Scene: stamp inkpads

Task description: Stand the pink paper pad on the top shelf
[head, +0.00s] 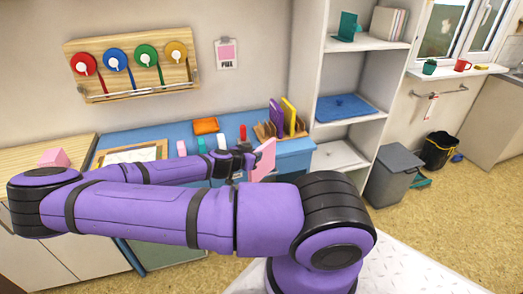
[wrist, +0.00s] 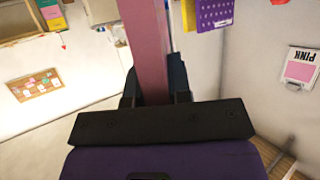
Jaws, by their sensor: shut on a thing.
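The pink paper pad (head: 264,160) is held up on its edge, tilted, above the front of the blue worktop in the head view. My gripper (head: 246,163) is shut on it. In the wrist view the pink pad (wrist: 144,40) rises from between the dark fingers of my gripper (wrist: 156,92). The highest shelf in view (head: 368,43), in the white unit to the right, carries a teal bookend (head: 348,27) and several upright pale books or pads (head: 389,23), with a gap between them. My arm hides part of the worktop.
The blue worktop (head: 292,146) holds a wooden rack (head: 264,131) with purple and yellow upright items, and an orange item (head: 205,126). A blue mat or tray (head: 342,108) lies on the middle shelf. A grey bin (head: 394,172) stands right of the unit.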

